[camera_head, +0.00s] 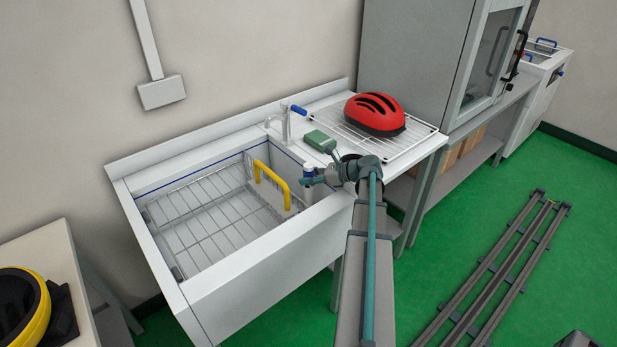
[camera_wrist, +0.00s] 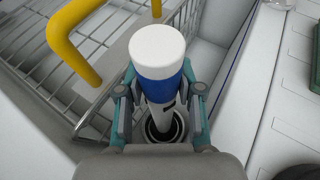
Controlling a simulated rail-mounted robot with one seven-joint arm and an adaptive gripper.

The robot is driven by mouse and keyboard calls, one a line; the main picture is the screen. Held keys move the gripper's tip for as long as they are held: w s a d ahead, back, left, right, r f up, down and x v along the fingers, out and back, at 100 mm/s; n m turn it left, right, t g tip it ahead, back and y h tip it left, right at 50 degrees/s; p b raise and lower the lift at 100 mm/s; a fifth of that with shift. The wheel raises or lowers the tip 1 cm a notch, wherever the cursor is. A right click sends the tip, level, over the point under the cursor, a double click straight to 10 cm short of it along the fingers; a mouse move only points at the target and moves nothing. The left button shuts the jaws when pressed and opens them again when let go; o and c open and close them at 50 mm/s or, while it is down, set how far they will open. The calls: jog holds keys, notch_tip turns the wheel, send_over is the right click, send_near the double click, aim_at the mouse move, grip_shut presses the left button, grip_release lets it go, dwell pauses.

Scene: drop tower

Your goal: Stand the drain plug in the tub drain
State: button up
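The drain plug (camera_wrist: 157,53) is an upright post with a white cap and a blue band. In the wrist view it stands between the fingers of my gripper (camera_wrist: 159,88), which appear shut on the blue part. Its narrow lower end overlaps the dark ringed tub drain (camera_wrist: 178,126); I cannot tell whether it is inside the drain or just above it. In the head view, my gripper (camera_head: 312,180) is at the right end of the white tub (camera_head: 240,270), and the plug's white top (camera_head: 308,168) shows there. The drain is hidden in that view.
A wire basket (camera_head: 215,215) with a yellow handle (camera_head: 271,182) fills the tub's left part, close beside the plug. A faucet (camera_head: 285,124), a green box (camera_head: 320,141) and a red helmet (camera_head: 375,114) on a wire rack (camera_head: 418,133) are behind my gripper.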

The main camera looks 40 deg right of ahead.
jog(key=shift+o, duration=0.4)
jog(key=p+v, duration=0.5)
jog(key=v, duration=0.6)
dwell(0.6)
dwell(0.3)
